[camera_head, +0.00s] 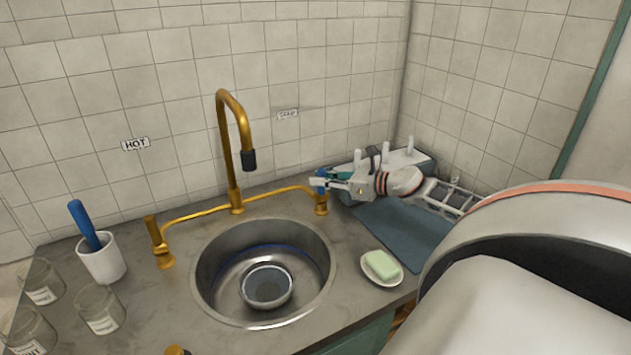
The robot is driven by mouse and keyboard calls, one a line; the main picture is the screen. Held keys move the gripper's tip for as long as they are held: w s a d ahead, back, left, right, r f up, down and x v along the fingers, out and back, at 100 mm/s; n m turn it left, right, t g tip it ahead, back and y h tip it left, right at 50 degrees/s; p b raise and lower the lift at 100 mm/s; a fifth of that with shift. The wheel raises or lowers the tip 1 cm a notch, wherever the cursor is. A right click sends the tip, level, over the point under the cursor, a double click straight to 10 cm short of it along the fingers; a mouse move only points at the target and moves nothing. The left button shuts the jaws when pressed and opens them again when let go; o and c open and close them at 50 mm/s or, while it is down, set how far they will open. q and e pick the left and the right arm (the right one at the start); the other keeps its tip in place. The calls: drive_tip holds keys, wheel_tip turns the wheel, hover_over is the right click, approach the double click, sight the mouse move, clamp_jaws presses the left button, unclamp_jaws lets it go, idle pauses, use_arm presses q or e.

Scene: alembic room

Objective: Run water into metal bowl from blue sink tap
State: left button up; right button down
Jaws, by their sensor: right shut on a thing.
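The small metal bowl (266,305) sits upright in the round metal sink (207,272). A brass faucet (231,150) arches over the sink, with its dark nozzle (249,160) above the bowl. No stream of water shows below the nozzle. The blue sink tap (320,181) stands on a brass base (321,204) at the sink's back right. My right gripper (326,184) is shut on the blue tap, reaching it from the right. Its fingers hide part of the handle. My left gripper is not in view.
A soap dish (370,277) with green soap (382,265) stands right of the sink. A white cup (103,260) and several glass jars (100,308) stand at left. Another brass tap (157,240) is left of the sink.

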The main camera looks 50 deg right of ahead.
drive_tip(key=shift+f, duration=0.1)
idle(0.4)
drive_tip(key=c, duration=1.9)
unclamp_jaws()
drive_tip(key=shift+w, duration=0.1)
drive_tip(key=v, duration=1.2)
